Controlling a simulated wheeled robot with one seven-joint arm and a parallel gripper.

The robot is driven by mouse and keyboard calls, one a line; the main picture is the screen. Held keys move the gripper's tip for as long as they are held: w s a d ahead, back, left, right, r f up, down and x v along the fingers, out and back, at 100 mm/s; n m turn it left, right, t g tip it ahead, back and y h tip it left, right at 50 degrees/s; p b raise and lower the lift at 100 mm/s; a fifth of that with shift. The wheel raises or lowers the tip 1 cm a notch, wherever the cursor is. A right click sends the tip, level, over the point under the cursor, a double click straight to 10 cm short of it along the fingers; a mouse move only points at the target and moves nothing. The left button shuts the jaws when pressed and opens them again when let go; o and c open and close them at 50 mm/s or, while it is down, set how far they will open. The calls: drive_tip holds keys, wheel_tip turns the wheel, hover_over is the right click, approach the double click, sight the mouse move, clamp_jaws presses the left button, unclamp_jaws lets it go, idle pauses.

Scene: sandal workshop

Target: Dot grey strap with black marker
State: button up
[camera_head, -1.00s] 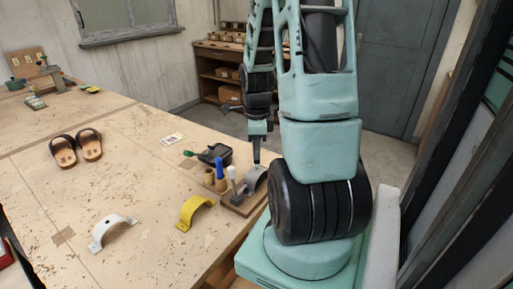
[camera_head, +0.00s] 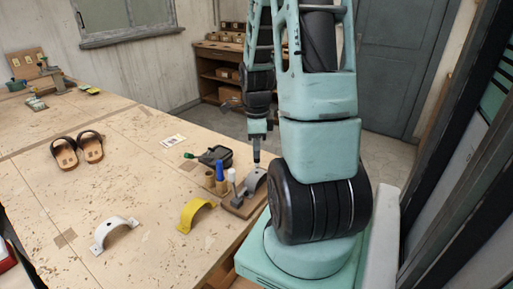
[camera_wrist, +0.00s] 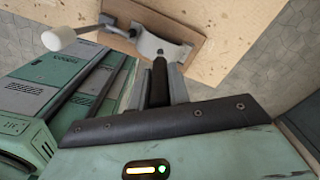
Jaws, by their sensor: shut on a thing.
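The grey strap (camera_head: 257,180) is a curved band on a small wooden board (camera_head: 243,208) at the table's right edge. In the wrist view the strap (camera_wrist: 172,51) lies on the board beside a clamp with a white handle (camera_wrist: 60,38). My gripper (camera_head: 256,150) is above the strap, pointing down. It is shut on the black marker (camera_wrist: 159,80), whose dark body shows between the fingers in the wrist view. A small dark spot shows on the strap just beyond the marker; I cannot tell whether it is a hole, a dot or the tip.
A blue-topped tool (camera_head: 220,167) stands in a holder left of the board, near a black tray (camera_head: 216,155). A yellow strap (camera_head: 196,212), a white strap (camera_head: 115,231) and a pair of sandals (camera_head: 78,151) lie on the table (camera_head: 140,180). The table's middle is mostly clear.

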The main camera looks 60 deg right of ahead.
drive_tip(key=shift+r+p, duration=2)
drive_tip(key=shift+r, duration=0.65)
drive_tip(key=shift+f, duration=0.1)
